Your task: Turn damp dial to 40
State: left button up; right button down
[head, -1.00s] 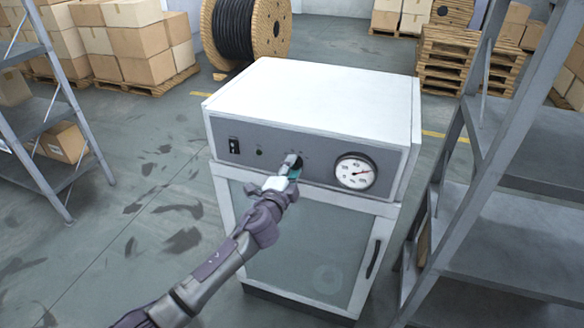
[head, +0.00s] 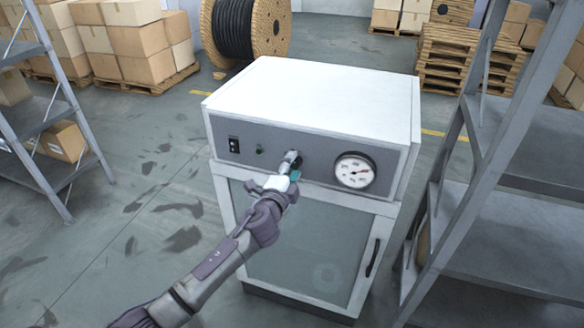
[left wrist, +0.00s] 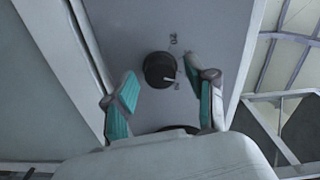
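The cabinet (head: 310,95) is white with a grey front panel. Its black dial (left wrist: 159,69) shows in the left wrist view, with a pale pointer mark toward the lower right and small printed figures beside it, one reading like 20. In the head view the dial is mostly hidden by my left gripper (head: 290,168). In the left wrist view the teal-padded fingers of my left gripper (left wrist: 167,82) stand apart on either side of the dial, with visible gaps, so it is open and holds nothing. My right gripper is not in view.
A round white gauge (head: 354,171) sits right of the dial. A switch (head: 234,145) and a small green lamp (head: 259,150) are on the left of the panel. A grey shelf rack (head: 500,215) stands close on the right. Open floor lies to the left.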

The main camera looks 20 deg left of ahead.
pick_arm(q)
jog(key=s, duration=1.2)
jog(key=shift+a, duration=0.2)
jog(key=shift+f, duration=0.1)
